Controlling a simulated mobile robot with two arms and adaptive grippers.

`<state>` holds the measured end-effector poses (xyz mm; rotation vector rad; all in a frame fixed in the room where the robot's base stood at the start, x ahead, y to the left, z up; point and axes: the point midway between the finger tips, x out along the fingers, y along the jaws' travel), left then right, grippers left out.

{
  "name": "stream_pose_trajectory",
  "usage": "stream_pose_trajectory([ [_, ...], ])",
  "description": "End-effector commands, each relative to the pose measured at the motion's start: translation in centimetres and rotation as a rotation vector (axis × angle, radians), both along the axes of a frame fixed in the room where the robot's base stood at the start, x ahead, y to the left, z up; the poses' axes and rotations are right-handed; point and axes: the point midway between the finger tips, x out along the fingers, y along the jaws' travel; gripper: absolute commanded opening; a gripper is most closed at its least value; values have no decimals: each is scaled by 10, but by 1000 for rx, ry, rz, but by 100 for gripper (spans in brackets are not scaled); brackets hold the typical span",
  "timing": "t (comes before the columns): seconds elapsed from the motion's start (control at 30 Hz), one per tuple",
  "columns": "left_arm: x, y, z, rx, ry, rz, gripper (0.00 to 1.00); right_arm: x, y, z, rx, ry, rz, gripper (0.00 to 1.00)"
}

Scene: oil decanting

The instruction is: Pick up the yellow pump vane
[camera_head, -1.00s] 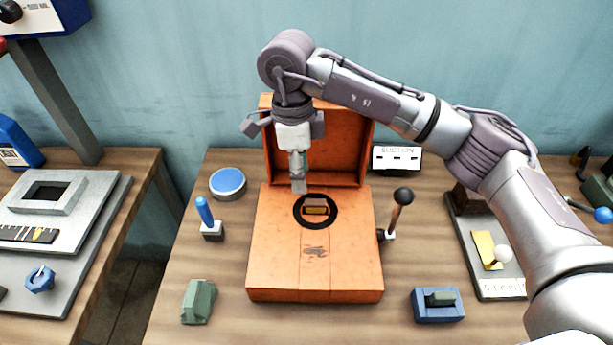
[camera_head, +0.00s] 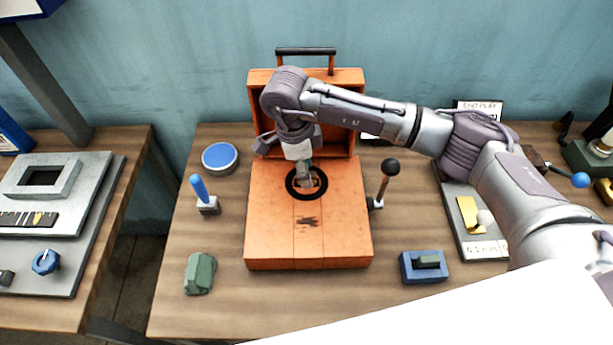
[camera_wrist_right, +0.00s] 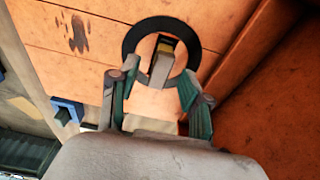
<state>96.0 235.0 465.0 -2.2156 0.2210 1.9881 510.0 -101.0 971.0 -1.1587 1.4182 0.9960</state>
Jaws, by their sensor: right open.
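In the head view my right gripper (camera_head: 307,180) points down over the black ring (camera_head: 293,193) on top of the orange box, covering part of it. In the right wrist view its two fingers (camera_wrist_right: 160,95) are open and spread on either side of the ring's near part. A small yellow piece, probably the pump vane (camera_wrist_right: 166,46), shows inside the ring (camera_wrist_right: 133,38) at the dark opening, beyond the fingertips. A pale grey-beige block lies just in front of it. Nothing is visibly gripped. My left gripper is not in view.
The orange box (camera_head: 270,235) has a raised lid (camera_head: 345,76) behind the ring. A blue-handled lever (camera_head: 198,188) and a black-knobbed lever (camera_head: 390,168) flank it. Another yellow piece (camera_head: 467,212) lies on the right plate.

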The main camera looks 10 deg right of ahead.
Motion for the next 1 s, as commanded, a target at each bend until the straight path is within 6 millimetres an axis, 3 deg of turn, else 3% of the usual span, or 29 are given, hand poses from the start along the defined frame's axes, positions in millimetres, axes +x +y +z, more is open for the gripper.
stream_pose_trajectory([
  [0.2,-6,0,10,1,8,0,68,-1,-3,-21,2,1,0,48],
  [0.4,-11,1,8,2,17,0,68,0,-3,-22,2,-1,0,48],
  [0.47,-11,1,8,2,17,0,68,0,-3,-22,2,-1,0,41],
  [0.7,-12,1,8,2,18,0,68,0,-3,-22,2,-1,0,1],
  [1.0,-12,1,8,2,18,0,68,0,-3,-21,3,-2,0,0],
])
